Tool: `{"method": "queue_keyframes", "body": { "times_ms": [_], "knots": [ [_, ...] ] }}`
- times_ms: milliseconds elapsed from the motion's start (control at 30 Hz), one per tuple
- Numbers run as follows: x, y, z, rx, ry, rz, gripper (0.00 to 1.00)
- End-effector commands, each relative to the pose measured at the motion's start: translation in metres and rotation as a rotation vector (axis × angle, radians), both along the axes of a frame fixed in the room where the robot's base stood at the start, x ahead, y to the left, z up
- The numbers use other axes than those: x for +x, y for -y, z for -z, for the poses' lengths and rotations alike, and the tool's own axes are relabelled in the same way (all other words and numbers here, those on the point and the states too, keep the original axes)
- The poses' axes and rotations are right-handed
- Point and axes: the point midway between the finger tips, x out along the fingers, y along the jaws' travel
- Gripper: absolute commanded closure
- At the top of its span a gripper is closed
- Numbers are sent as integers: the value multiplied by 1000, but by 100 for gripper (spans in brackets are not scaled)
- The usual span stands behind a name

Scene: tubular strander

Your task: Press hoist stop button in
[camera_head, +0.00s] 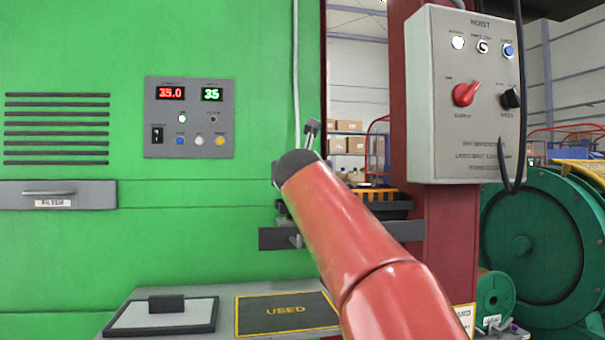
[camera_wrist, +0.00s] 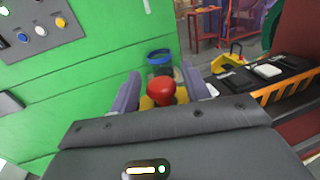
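A red mushroom-shaped button (camera_wrist: 160,90) on a yellow body shows in the wrist view, between the two fingers of my gripper (camera_wrist: 160,72). The fingers stand apart, with a gap on either side of the button. I cannot tell whether anything touches it or whether it is pressed in. In the head view my gripper (camera_head: 312,132) is in front of the green cabinet's right edge, and the button does not show there. The grey hoist box (camera_head: 465,130), with a red knob (camera_head: 466,94), a black knob and small lights, is on the red post, right of my gripper.
The green cabinet (camera_head: 225,60) carries a grey display panel (camera_head: 190,140). A thin cable (camera_head: 295,60) hangs down toward my gripper. A dark cable loops before the hoist box. A ledge with a "USED" mat (camera_head: 285,325) lies below. A blue-rimmed bin (camera_wrist: 159,57) stands beyond the button.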

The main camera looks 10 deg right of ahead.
Motion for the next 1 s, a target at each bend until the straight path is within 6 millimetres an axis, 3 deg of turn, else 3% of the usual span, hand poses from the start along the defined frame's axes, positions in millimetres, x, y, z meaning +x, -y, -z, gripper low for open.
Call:
{"method": "queue_keyframes", "body": {
  "times_ms": [67, 333, 900, 933, 1000],
  "knots": [
    [0, 0, 0, 0, 0, 0, 64],
    [0, 0, 0, 0, -1, 0, 100],
    [1, 0, 13, 1, -6, 0, 100],
    [1, 0, 13, 0, -6, 0, 66],
    [1, 0, 13, 0, -6, 0, 57]
  ]
}}
